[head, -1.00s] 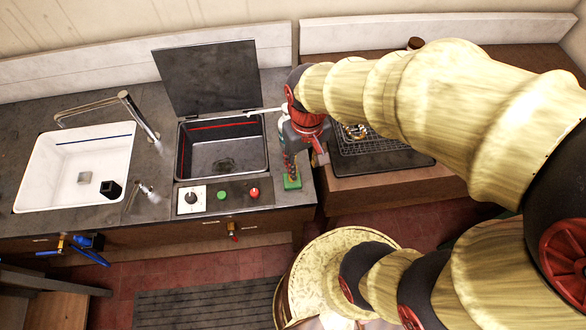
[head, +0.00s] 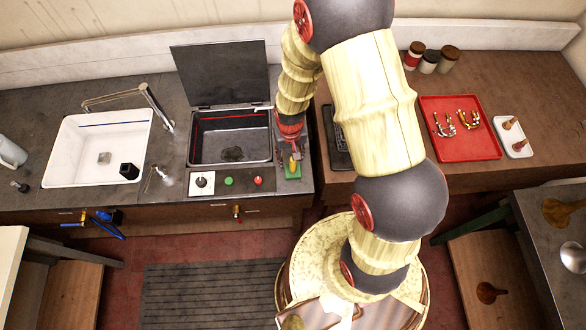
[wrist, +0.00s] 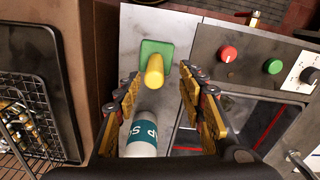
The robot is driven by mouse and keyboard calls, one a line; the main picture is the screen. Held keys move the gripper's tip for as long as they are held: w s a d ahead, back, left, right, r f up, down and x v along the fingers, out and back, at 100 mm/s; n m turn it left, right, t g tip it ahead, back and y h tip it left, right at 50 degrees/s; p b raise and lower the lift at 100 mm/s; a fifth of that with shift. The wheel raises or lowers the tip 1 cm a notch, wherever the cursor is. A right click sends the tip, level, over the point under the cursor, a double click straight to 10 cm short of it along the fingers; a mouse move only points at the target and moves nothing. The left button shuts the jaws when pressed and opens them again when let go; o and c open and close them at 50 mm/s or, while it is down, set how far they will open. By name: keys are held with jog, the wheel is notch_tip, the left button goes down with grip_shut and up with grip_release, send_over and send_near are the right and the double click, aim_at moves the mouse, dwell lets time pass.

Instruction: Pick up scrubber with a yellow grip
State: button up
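The scrubber is a green block with a short yellow grip standing up from it (wrist: 155,72). In the head view the scrubber (head: 292,171) lies on the grey counter, right of the control panel. My gripper (wrist: 161,78) is open and empty, pointing down, with one finger to each side of the yellow grip in the wrist view. Whether the fingertips are level with the grip I cannot tell. In the head view my gripper (head: 292,147) is just behind and above the scrubber, partly covering it.
A white soap bottle with a teal label (wrist: 143,138) stands close behind the scrubber, between my fingers in the wrist view. A lidded basin (head: 231,121) and panel with red knob (head: 258,181) are to the left. A wire rack (wrist: 32,115) is beside the counter.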

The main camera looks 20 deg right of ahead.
aim_at(293, 166)
jog(key=shift+s+d+f+p, duration=0.1)
jog(key=shift+d+f+p, duration=0.1)
jog(key=shift+f, duration=1.45)
jog(key=shift+s+d+f+p, duration=0.1)
jog(key=shift+f+p, duration=0.05)
jog(key=shift+f, duration=1.5)
jog(key=shift+c, duration=0.3)
grip_shut()
